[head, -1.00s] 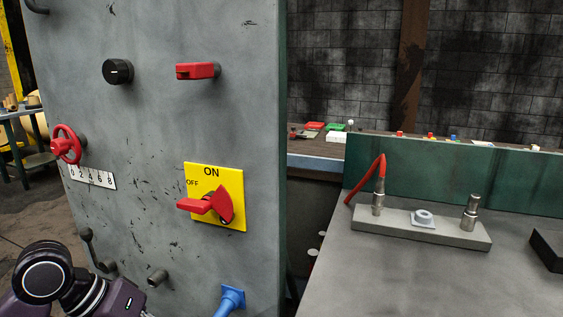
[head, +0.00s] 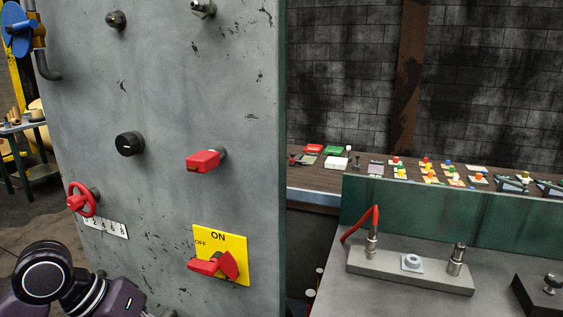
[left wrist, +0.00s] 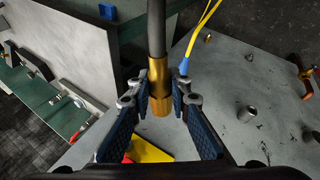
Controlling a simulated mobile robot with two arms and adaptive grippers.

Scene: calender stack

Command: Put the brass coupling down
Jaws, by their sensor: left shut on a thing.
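The brass coupling (left wrist: 159,82) is a gold-coloured cylinder on the end of a thick dark hose (left wrist: 156,30) in the left wrist view. My left gripper (left wrist: 160,106) is shut on the coupling, with one dark blue finger pad on each side of it. The coupling's end points toward the wrist camera's lower edge, over the grey panel. In the head view my left arm shows at the lower left, but its gripper and the coupling are out of frame. My right gripper is in neither view.
A bench with fittings (head: 410,278) is at right.

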